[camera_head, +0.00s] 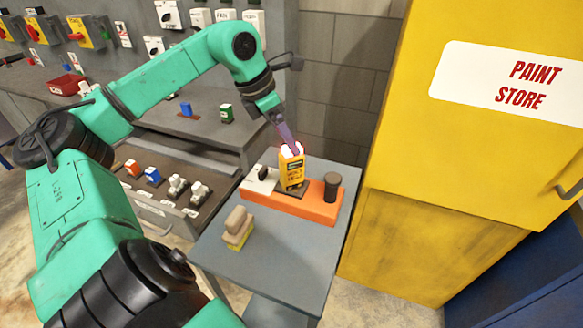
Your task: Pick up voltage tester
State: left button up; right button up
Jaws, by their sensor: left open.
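The voltage tester (292,175) is a small yellow-orange upright block with dark lettering and a dark display. It stands in the middle of an orange holder (270,200) on a grey side table. My left gripper (290,148) reaches down from above, with its fingertips at the top of the tester. It is open, and the fingers hide part of the tester's top edge. I cannot tell whether they touch it. My right gripper is not in view.
A dark cylinder (332,187) and a pale item with a black knob (262,177) flank the tester. A sponge-like block (238,228) lies on the grey table (280,258). A yellow "Paint Store" cabinet (445,215) stands close on the right. A workbench (185,122) is behind.

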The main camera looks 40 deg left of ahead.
aim_at(296, 158)
pick_arm(q)
jog(key=p+x, duration=0.3)
jog(key=x, duration=0.5)
jog(key=shift+s+a, duration=0.1)
jog(key=shift+a, duration=0.05)
jog(key=shift+f, duration=0.2)
grip_shut()
